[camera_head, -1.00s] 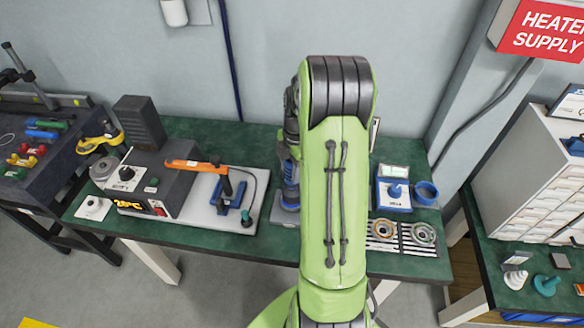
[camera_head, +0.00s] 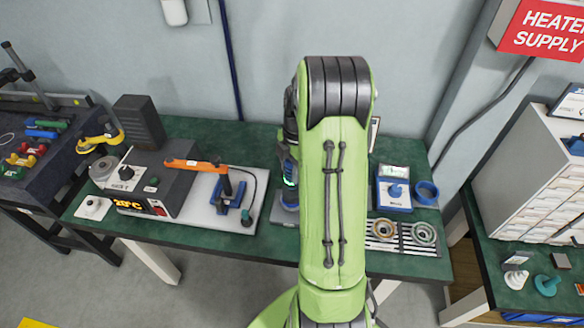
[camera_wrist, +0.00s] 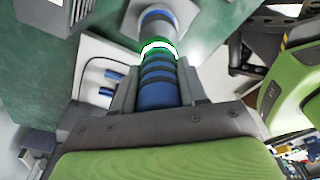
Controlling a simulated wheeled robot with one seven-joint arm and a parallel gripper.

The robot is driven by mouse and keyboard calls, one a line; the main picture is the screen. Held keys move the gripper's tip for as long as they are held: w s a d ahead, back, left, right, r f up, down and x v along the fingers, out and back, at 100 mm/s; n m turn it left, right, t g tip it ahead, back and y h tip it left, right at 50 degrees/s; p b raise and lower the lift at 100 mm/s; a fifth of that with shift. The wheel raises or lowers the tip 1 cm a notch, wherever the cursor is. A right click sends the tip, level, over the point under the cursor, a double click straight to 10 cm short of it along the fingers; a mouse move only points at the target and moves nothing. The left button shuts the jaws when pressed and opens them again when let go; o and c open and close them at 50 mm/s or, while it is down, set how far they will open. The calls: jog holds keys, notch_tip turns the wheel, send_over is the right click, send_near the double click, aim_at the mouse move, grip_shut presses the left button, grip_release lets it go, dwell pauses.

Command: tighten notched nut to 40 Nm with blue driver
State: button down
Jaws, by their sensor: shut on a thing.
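My gripper (camera_wrist: 158,78) is shut on the blue driver (camera_wrist: 157,97), a banded blue and dark cylinder between the two grey fingers. A bright green and white ring glows on the driver just beyond the fingertips. Past the ring stands a grey cylindrical piece with a blue band (camera_wrist: 156,18), in line with the driver. In the head view the driver (camera_head: 289,168) shows at the left edge of my green arm, upright over a grey and blue base (camera_head: 288,200). My arm hides most of the gripper there. I cannot make out the notched nut in either view.
A blue-and-white box (camera_head: 394,195), a blue ring (camera_head: 426,192) and a striped rack with round parts (camera_head: 400,248) are right.

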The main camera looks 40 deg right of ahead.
dwell(0.6)
jog(key=shift+r+p, duration=1.85)
jog(key=shift+r, duration=0.7)
jog(key=shift+f, duration=0.1)
